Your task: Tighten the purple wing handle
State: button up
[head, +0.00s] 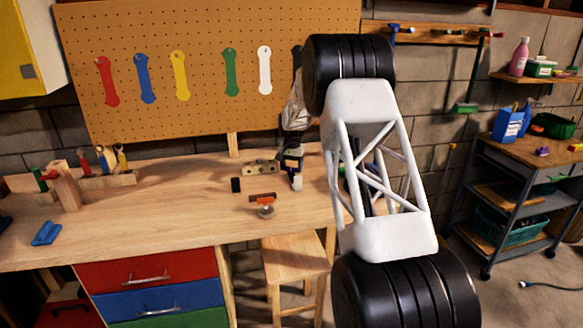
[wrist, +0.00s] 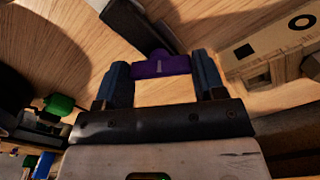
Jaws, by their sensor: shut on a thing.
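The purple wing handle (wrist: 163,66) shows in the wrist view as a flat bar with a rounded hub behind it. My gripper (wrist: 163,75) has its two blue fingers at the bar's two ends and is shut on it. A dark block lies just behind the handle and partly hides what the handle sits on. In the head view my gripper (head: 292,162) is over the workbench near its right end, left of my white arm link. The handle is too small and covered there to make out clearly.
On the bench (head: 150,220), a wooden block with holes (head: 261,167), a small black block (head: 236,184) and an orange-handled fitting (head: 266,200) stand close to my gripper. A tool rack (head: 108,181) and a blue piece (head: 46,233) are at the left. The middle-left bench is clear.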

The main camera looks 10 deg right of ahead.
jog(key=shift+r, duration=0.15)
jog(key=o, duration=0.9)
jog(key=shift+r, duration=3.85)
